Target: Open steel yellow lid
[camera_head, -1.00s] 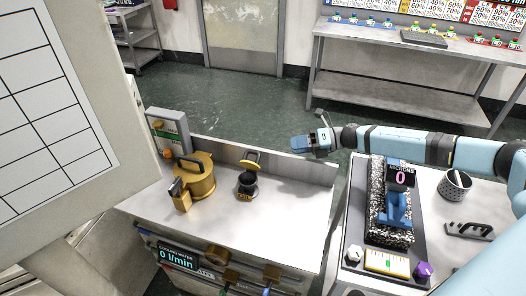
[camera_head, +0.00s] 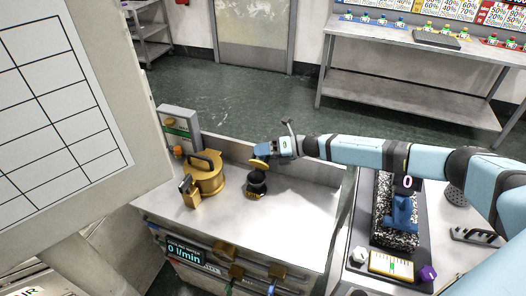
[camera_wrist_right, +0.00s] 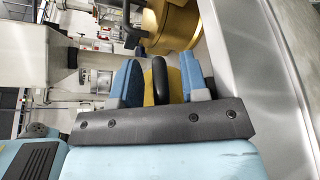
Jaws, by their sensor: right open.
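A small black cup (camera_head: 257,186) with a yellow base stands on the steel bench. Its round yellow lid (camera_head: 258,169) is tilted up above the cup's rim, towards the back. My right gripper (camera_head: 265,150) is open at the lid's upper edge. In the right wrist view the lid (camera_wrist_right: 160,82), yellow with a black rim, stands edge-on between the two blue fingers (camera_wrist_right: 162,80), with gaps on both sides. My left gripper is not in view.
A large yellow pot (camera_head: 210,183) with a black handle stands left of the cup, beside a grey panel (camera_head: 181,131). The bench top (camera_head: 270,230) is clear in front. A granite block (camera_head: 397,238) with a blue fixture stands on the right table.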

